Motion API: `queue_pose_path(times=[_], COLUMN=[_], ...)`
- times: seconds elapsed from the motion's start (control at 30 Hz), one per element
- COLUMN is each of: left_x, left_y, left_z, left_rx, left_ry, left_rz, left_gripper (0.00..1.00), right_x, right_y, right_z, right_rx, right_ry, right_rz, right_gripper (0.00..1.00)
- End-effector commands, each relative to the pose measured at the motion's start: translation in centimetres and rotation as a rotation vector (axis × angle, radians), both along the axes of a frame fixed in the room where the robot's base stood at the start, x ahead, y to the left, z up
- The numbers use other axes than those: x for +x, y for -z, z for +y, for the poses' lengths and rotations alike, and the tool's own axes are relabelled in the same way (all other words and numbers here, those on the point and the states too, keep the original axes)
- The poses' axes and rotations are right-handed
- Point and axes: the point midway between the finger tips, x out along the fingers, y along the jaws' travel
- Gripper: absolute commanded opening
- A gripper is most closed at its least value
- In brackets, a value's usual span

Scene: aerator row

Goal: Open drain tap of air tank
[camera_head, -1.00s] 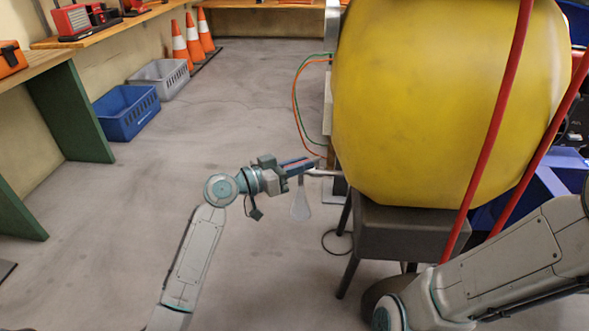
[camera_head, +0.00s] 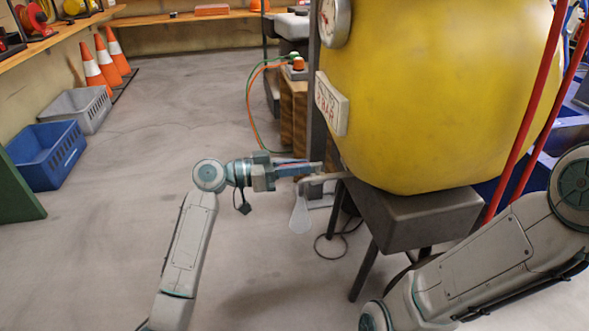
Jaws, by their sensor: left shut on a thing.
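The big yellow air tank (camera_head: 430,90) fills the upper right, with a round gauge (camera_head: 334,20) and a white label plate (camera_head: 331,104) on its left side. A thin pale drain tap pipe (camera_head: 333,177) comes out low at the tank's left. My left gripper (camera_head: 313,168) is level beside the tank's lower left and is shut at the end of this pipe. The gripped part is mostly hidden by the fingers, and the tap's handle position is unclear. My right arm crosses the lower right; its gripper is out of view.
A dark stand (camera_head: 420,215) with legs holds the tank. Red slanted bars (camera_head: 530,105) stand in front at the right. Orange and green hoses (camera_head: 250,100) run behind. Blue (camera_head: 47,155) and grey (camera_head: 78,108) crates and cones (camera_head: 95,68) are far left. The floor at left is clear.

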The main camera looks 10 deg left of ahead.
Motion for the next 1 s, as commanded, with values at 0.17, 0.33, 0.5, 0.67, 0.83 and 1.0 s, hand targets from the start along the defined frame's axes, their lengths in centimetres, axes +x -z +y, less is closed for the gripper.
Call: queue_pose_path(times=[0.17, 0.33, 0.5, 0.67, 0.83, 1.0], left_x=[0.0, 0.0, 0.0, 0.0, 0.0, -0.6], left_y=[0.0, 0.0, 0.0, 0.0, 0.0, -0.1], left_z=[0.0, 0.0, 0.0, 0.0, 0.1, 1.6], left_rx=[0.002, 0.002, 0.002, 0.001, 0.001, 0.005], left_ry=[0.006, 0.005, 0.005, 0.005, 0.004, 0.004], left_rz=[0.001, 0.001, 0.001, 0.0, 0.0, 0.002], left_gripper=[0.0, 0.0, 0.32, 0.36, 0.36, 0.36], right_x=[0.0, 0.0, 0.0, 0.0, 0.0, 0.0], right_y=[0.0, 0.0, 0.0, 0.0, -0.1, -1.0], right_z=[0.0, 0.0, 0.0, 0.0, 0.0, 0.0], right_rx=[0.0, 0.0, 0.0, 0.0, 0.0, 0.0], right_ry=[0.0, 0.0, 0.0, 0.0, 0.0, 0.0], right_rz=[0.0, 0.0, 0.0, 0.0, 0.0, 0.0], right_gripper=[0.36, 0.36, 0.36, 0.36, 0.36, 0.36])
